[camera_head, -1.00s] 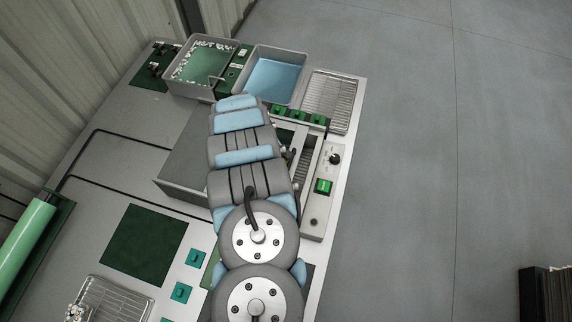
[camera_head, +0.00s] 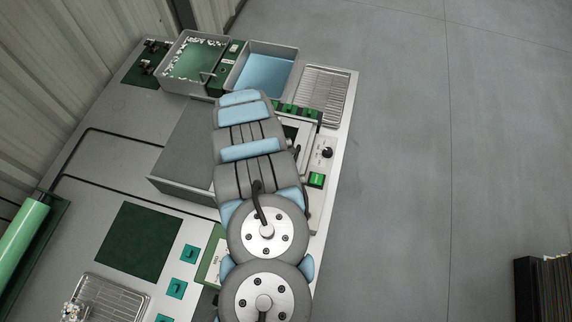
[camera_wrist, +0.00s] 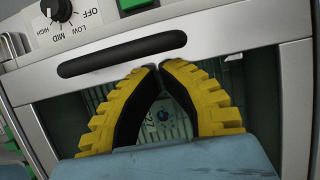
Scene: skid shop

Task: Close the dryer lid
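The dryer shows in the head view as a pale control strip (camera_head: 327,167) with a dial and a green switch, largely behind my arm. In the wrist view, a light panel with a long black handle (camera_wrist: 122,54) lies just beyond my gripper (camera_wrist: 160,68); I take it for the dryer lid (camera_wrist: 225,45). Below the handle is a dark framed area with slats and a printed item (camera_wrist: 165,118). I cannot tell whether this is a window or an opening. The yellow fingers have their tips together near the handle, holding nothing visible. The gripper is hidden in the head view.
A dial (camera_wrist: 57,10) marked OFF, LOW, MID and HIGH sits above the handle. A grey block (camera_head: 185,150) is left of my arm. Two trays, one with blue liquid (camera_head: 265,75), and a wire rack (camera_head: 325,92) stand at the back. Open floor lies right.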

